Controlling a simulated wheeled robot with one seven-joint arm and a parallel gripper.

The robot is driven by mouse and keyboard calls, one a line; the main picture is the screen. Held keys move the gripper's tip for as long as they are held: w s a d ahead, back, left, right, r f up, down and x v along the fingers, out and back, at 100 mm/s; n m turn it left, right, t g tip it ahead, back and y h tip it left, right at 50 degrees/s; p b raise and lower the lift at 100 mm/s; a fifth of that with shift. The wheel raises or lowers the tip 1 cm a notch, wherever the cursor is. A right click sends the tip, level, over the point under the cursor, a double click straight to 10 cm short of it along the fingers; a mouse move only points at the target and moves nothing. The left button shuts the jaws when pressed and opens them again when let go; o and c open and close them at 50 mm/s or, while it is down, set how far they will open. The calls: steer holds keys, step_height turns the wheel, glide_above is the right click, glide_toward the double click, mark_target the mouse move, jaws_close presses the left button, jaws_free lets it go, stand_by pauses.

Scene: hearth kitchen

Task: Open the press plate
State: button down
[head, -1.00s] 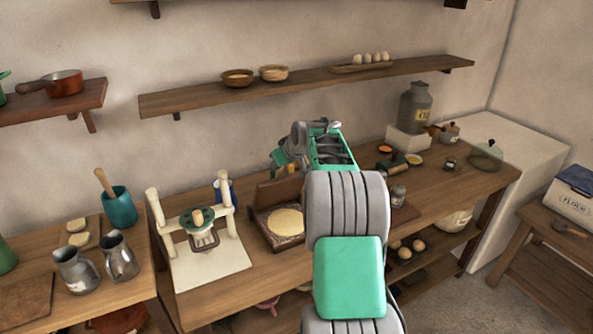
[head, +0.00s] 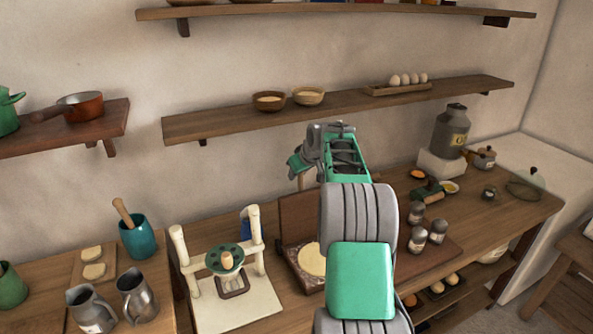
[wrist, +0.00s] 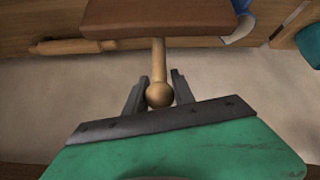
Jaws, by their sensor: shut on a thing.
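The press stands on the workbench, with its dark-rimmed base (head: 306,284) holding a round pale piece of dough (head: 312,260). Its brown press plate (head: 297,213) stands raised, near upright, at the back of the base, partly hidden by my arm. In the wrist view the plate's brown edge (wrist: 165,18) is at the top, and its wooden handle (wrist: 159,60) with a ball knob (wrist: 159,95) points toward me. My gripper (wrist: 158,82) is shut on this handle, its fingers on either side near the knob.
A white-based press stand (head: 240,307) with two posts is to the left. Small jars (head: 418,238) stand to the right of my arm. A wall shelf (head: 350,107) with bowls and eggs runs above. Two metal jugs (head: 136,295) are at the far left.

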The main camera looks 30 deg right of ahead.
steer(key=shift+s+a+f, duration=0.1)
steer(key=shift+s+f, duration=0.05)
steer(key=shift+f, duration=0.35)
steer(key=shift+s+f, duration=0.15)
steer(key=shift+f, duration=0.3)
steer(key=c, duration=1.5)
jaws_free()
steer(key=o, duration=0.3)
steer(key=shift+w+r, duration=0.15)
steer(key=shift+r, duration=0.05)
steer(key=shift+o, duration=0.3)
steer(key=shift+r, duration=0.5)
steer(key=b+v, duration=0.2)
steer(key=v, duration=0.5)
steer(key=shift+r, duration=0.1)
steer(key=shift+s, duration=0.2)
